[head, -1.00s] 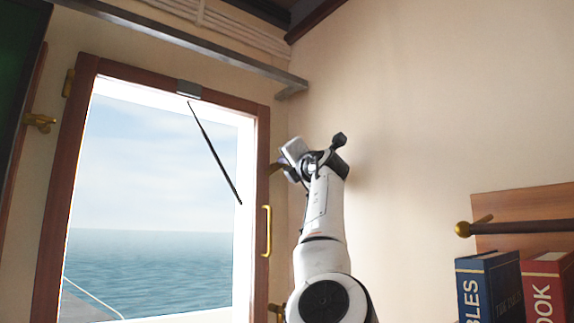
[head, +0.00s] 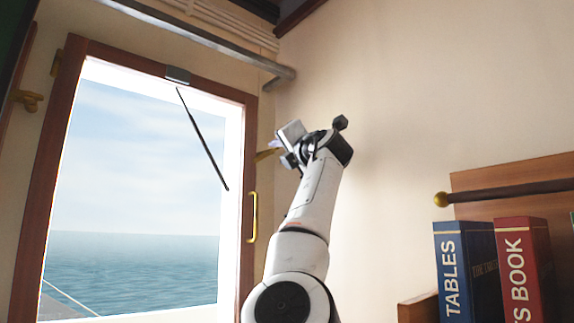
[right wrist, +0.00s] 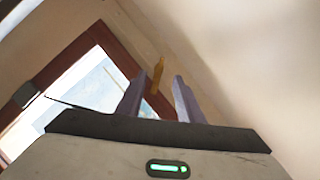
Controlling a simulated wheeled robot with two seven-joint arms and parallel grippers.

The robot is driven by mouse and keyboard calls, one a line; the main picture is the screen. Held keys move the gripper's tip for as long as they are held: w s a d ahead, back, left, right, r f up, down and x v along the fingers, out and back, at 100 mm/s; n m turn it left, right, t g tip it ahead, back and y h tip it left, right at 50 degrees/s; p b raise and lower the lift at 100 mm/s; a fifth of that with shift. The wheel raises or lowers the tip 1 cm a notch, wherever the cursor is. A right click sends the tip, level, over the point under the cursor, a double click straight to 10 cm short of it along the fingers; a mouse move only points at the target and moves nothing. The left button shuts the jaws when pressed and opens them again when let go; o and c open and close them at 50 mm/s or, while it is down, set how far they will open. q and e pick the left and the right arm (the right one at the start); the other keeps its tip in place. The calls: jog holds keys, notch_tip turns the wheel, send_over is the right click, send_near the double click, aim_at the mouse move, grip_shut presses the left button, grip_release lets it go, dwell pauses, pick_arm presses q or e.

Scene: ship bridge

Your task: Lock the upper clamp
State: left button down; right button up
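The upper clamp (head: 265,154) is a brass lever at the upper right side of the wood-framed window (head: 247,130). In the head view its right end is close to my right gripper (head: 282,150), whose body partly hides it. In the right wrist view the clamp (right wrist: 158,74) shows beyond and between the two purple-grey fingers of my right gripper (right wrist: 158,98). The fingers stand apart with a gap between them, and nothing is seen gripped. Contact with the clamp cannot be made out. My left gripper is not in view.
A yellow handle (head: 252,217) sits lower on the window's right side. Another brass fitting (head: 28,100) is left of the window. A metal rail (head: 200,38) runs above. Books (head: 462,270) and a wooden rail (head: 510,192) stand at right. Bare wall lies right of my arm.

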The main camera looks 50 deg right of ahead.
pick_arm(q)
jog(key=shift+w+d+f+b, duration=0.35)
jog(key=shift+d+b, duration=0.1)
jog(key=shift+b, duration=0.15)
pick_arm(e)
jog(key=v, duration=0.4)
jog(key=shift+c, duration=0.2)
